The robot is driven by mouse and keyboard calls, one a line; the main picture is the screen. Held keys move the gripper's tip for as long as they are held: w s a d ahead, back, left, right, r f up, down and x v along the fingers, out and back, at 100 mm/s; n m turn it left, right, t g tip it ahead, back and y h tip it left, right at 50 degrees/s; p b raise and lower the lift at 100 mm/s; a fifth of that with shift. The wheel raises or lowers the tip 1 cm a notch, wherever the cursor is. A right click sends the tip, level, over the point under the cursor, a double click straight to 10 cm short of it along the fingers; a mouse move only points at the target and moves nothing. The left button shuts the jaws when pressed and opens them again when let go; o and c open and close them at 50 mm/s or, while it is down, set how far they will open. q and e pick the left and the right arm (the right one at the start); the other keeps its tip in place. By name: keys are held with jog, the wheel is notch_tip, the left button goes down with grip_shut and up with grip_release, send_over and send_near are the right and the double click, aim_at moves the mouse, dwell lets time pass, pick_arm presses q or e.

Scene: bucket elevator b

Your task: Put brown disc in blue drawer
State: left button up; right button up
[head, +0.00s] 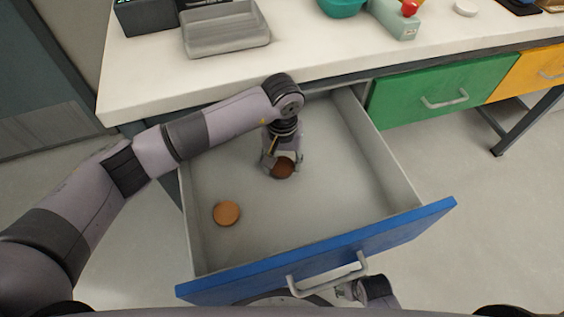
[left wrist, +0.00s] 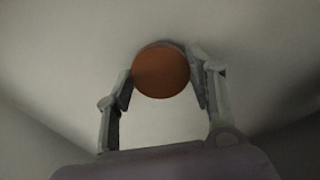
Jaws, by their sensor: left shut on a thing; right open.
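The blue drawer (head: 400,238) is pulled open below the table. A dark brown disc (head: 284,169) is between the fingers of my left gripper (head: 282,160), inside the drawer's outline. The left wrist view shows this disc (left wrist: 161,70) held between the two fingertips of the left gripper (left wrist: 161,80). How far it is above the drawer floor is hard to tell. A lighter orange-brown disc (head: 227,213) lies on the drawer floor near the left wall. My right gripper (head: 346,291) is open beside the drawer handle (head: 330,277), partly cut off by my body.
The white table (head: 320,45) is above the drawer, with a grey tray (head: 226,38) on it. A closed green drawer (head: 445,90) and a yellow drawer (head: 530,77) are to the right. The right part of the blue drawer's floor is clear.

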aim_at(282, 166)
pick_arm(q)
jog(key=shift+s+f, duration=0.1)
jog(key=shift+f, duration=0.45)
jog(key=shift+f, duration=0.1)
jog(key=o, duration=1.2)
pick_arm(e)
jog(key=shift+w+r, duration=0.15)
jog(key=shift+r, duration=0.1)
pick_arm(q)
notch_tip(282, 166, up, 8)
jog(key=shift+f, duration=0.2)
pick_arm(e)
jog(key=shift+s+d+f, duration=0.1)
jog(key=shift+s+f, duration=0.5)
jog(key=shift+f, duration=0.25)
